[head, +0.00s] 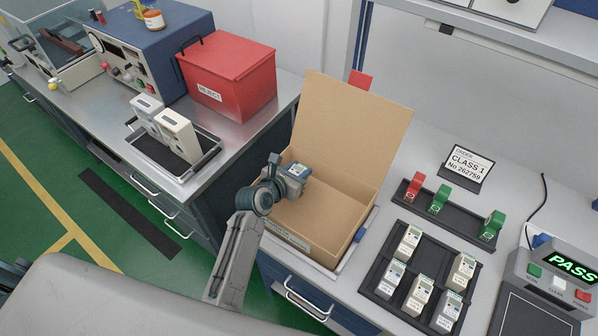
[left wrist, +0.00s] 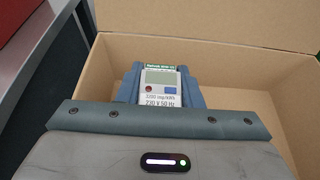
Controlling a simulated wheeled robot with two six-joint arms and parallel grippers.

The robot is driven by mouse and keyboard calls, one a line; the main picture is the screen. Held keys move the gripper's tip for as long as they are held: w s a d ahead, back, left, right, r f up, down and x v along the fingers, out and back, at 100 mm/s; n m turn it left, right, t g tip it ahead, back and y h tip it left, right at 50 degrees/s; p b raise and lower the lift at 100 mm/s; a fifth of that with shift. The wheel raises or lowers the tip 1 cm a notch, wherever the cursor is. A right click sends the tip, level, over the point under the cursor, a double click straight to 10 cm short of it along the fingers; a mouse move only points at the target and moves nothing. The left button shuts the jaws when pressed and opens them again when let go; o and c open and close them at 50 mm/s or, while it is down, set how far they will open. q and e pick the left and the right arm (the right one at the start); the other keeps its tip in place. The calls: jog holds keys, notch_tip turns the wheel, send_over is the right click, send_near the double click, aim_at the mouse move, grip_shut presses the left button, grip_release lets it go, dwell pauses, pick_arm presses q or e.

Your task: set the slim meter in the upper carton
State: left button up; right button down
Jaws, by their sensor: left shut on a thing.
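The slim meter (left wrist: 160,85), white with a grey display and a green top strip, is between the blue-grey fingers of my left gripper (left wrist: 159,90), which is shut on it. In the head view the meter (head: 297,171) and gripper (head: 288,180) are at the left part of the open cardboard carton (head: 318,220). Its walls show behind and to the right of the meter in the left wrist view. I cannot tell whether the meter touches the carton's floor; its lower end is hidden. Only one carton shows. My right gripper is out of view.
The carton's raised lid (head: 350,125) stands at the back. A black tray (head: 373,271) with several meters lies to the right, near a rack (head: 462,205) of red and green pieces and a PASS tester (head: 560,275). A red bin (head: 228,75) stands left.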

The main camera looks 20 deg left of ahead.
pick_arm(q)
jog(key=shift+f, duration=0.45)
jog(key=shift+a, duration=0.1)
jog(key=shift+f, duration=0.2)
jog(key=shift+s+f, duration=0.1)
jog(key=shift+f, duration=0.25)
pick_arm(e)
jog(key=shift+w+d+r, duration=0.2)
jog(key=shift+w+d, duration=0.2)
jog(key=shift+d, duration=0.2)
pick_arm(q)
jog(key=o, duration=1)
jog(key=shift+f, duration=0.15)
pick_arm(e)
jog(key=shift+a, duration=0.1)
pick_arm(q)
jog(key=shift+s, duration=0.1)
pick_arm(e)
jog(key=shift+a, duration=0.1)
